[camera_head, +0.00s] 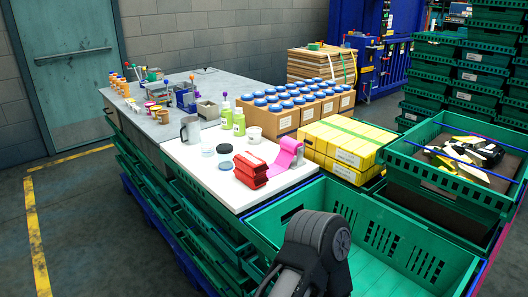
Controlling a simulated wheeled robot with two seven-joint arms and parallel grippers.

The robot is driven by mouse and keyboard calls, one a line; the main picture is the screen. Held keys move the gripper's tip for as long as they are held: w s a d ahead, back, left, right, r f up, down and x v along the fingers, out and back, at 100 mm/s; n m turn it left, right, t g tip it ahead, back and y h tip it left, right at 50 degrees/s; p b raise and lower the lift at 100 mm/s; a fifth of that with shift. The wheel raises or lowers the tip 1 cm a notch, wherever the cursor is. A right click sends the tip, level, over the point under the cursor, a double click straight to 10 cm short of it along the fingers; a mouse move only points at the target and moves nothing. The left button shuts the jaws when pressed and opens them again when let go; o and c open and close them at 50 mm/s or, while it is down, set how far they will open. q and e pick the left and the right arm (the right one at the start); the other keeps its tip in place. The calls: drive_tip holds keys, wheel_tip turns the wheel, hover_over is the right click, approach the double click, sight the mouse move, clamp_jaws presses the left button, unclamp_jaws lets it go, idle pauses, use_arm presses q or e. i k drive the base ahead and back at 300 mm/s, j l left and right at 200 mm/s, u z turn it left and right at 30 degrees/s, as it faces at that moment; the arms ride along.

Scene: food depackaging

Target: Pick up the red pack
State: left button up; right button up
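The red pack (251,170) lies on the white board (200,165) at the near right part of the table. It looks like ridged red pieces side by side; I cannot tell whether it is one pack or two. A pink sheet or roll (284,156) is right beside it on the right. Nothing grips the red pack. A dark grey part of one of my arms rises at the bottom middle, in front of the green crate. No gripper fingers show in the head view.
An empty green crate (262,222) stands in front of the board. Yellow boxes (345,143) and cartons of blue-lidded jars (270,122) stand behind and right. Lids, a cup (254,134), green bottles (239,124) and a grey jug (190,130) are left of and behind the pack.

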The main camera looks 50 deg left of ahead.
sight(250, 163)
drive_tip(key=k+j, duration=0.1)
drive_tip(key=j, duration=0.3)
drive_tip(key=k+j, duration=0.15)
drive_tip(key=j, duration=0.2)
drive_tip(key=k+j+z, duration=0.1)
drive_tip(key=j, duration=0.3)
drive_tip(key=k+j, duration=0.15)
drive_tip(key=j, duration=0.25)
drive_tip(key=k+j, duration=0.15)
drive_tip(key=j, duration=0.2)
drive_tip(key=k+j+z, duration=0.1)
drive_tip(key=j, duration=0.3)
